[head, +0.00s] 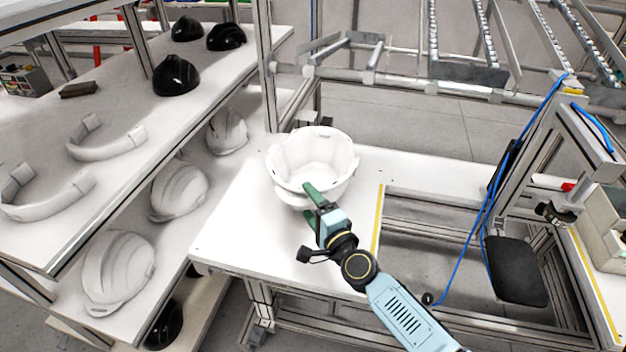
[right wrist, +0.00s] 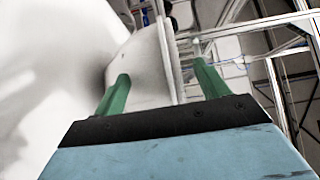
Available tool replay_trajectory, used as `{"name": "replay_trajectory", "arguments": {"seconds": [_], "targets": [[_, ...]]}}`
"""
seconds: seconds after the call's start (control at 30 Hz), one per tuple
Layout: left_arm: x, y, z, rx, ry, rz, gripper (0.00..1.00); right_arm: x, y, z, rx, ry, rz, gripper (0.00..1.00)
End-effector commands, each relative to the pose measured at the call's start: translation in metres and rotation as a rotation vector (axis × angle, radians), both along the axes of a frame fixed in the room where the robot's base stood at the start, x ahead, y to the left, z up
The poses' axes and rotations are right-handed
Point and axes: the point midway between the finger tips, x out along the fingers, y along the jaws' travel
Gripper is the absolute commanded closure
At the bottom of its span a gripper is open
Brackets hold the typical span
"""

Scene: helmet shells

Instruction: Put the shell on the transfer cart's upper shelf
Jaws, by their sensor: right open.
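A white helmet shell (head: 325,150) rests open side up on the white bench top (head: 235,225), near the middle of the head view. My right gripper (head: 309,201) is at the shell's near side with its green fingers apart. One finger overlaps the shell's near wall and the other is lower, by its outside. My left gripper is out of view. Which unit is the transfer cart is unclear.
Roller rails (head: 485,40) lie behind. Blue cables (head: 487,205) hang right. The bench is clear in front of the shell.

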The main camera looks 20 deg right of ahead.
Motion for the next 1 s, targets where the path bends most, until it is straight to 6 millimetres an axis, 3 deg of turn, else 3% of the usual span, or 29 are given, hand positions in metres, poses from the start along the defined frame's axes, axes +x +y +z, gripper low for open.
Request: {"name": "replay_trajectory", "arguments": {"seconds": [0.2, 0.77, 1.0], "targets": [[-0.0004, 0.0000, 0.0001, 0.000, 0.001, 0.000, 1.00, 0.0001, 0.0003, -0.0001, 0.000, 0.001, 0.001, 0.27], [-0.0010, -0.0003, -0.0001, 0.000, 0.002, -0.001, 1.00, -0.0003, -0.0002, -0.0007, 0.000, 0.002, 0.000, 1.00], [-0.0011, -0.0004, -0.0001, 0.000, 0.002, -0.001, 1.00, -0.0007, 0.0002, -0.0020, 0.001, 0.004, 0.001, 1.00]]}}
